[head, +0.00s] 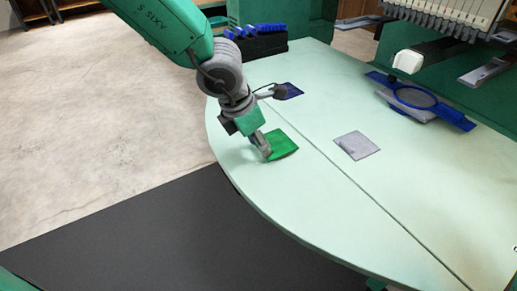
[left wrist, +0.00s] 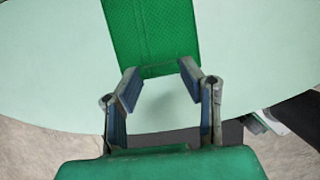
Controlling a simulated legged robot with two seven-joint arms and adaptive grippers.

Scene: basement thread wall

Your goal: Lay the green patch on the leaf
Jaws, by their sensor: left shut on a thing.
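The green patch (head: 284,144) is a flat square over the pale green rounded table top (head: 330,195), near its left edge. My left gripper (head: 265,150) is shut on the patch's near left edge. In the left wrist view, the patch (left wrist: 152,30) extends away from the gripper (left wrist: 159,72), with a finger at each side of its near end. I cannot tell whether the patch touches the surface. A thin seam runs across the table top. I see no plant-like leaf shape, and cannot tell which part is the leaf. My right gripper is not in view.
A grey square patch (head: 356,146) lies right of the seam. A blue hoop frame (head: 416,97) stands under the machine head (head: 408,61) at back right. The front of the table is clear.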

